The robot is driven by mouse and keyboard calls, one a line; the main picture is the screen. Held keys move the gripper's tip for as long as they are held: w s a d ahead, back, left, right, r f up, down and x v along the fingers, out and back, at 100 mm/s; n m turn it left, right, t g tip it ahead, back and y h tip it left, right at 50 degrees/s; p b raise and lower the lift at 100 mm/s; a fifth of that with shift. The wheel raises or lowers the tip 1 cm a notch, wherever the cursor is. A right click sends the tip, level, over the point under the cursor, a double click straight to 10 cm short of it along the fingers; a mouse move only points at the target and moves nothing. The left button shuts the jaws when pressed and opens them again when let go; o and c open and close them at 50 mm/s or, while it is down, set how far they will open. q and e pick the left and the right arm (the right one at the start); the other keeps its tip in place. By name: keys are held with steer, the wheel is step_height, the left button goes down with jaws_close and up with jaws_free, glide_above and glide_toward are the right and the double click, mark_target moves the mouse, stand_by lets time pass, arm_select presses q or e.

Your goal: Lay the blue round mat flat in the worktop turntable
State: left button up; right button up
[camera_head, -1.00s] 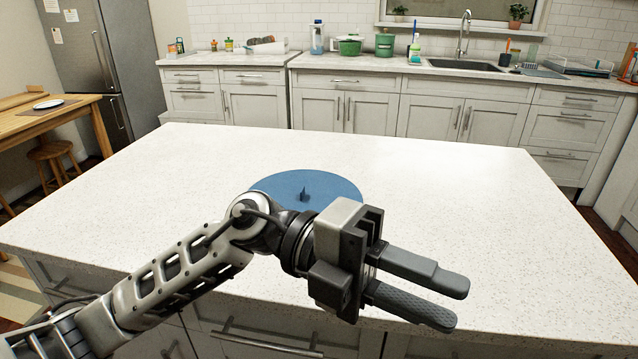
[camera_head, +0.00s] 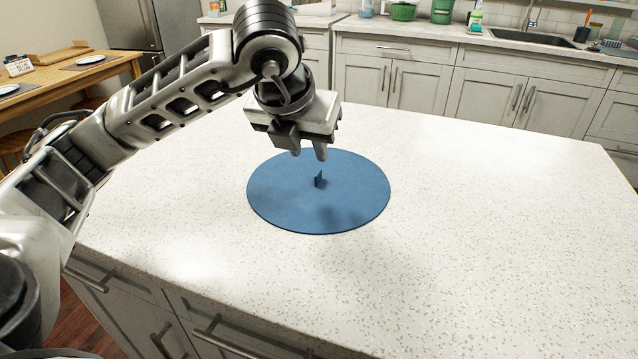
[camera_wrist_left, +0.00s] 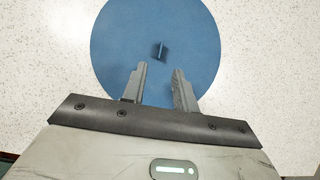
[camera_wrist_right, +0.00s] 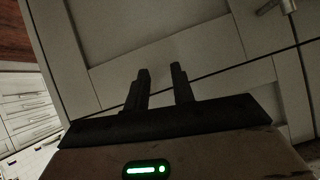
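The blue round mat (camera_head: 345,212) lies flat on the white speckled worktop. A small upright blue tab (camera_head: 319,179) stands near its middle. My left gripper (camera_head: 309,156) points down above the mat's far part, apart from the tab. In the left wrist view the mat (camera_wrist_left: 120,45) fills the upper middle, and the tab (camera_wrist_left: 160,51) shows just beyond the left gripper's (camera_wrist_left: 158,68) open, empty fingers. My right gripper (camera_wrist_right: 161,68) shows only in the right wrist view, fingers apart with nothing between them, facing a cabinet front. I cannot make out a turntable.
The worktop (camera_head: 480,230) is clear around the mat. Cabinets (camera_head: 420,85) stand along the back wall, with a green pot (camera_head: 403,11) and a sink (camera_head: 525,37) on their counter. A wooden table (camera_head: 70,75) is at the far left. Cabinet drawers (camera_head: 135,310) are under the worktop's front edge.

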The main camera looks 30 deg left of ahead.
mark_target(317, 175)
arm_select(q)
steer(key=x, duration=0.8)
steer(key=shift+w+p, duration=0.1)
steer(key=shift+p, duration=0.25)
jaws_close()
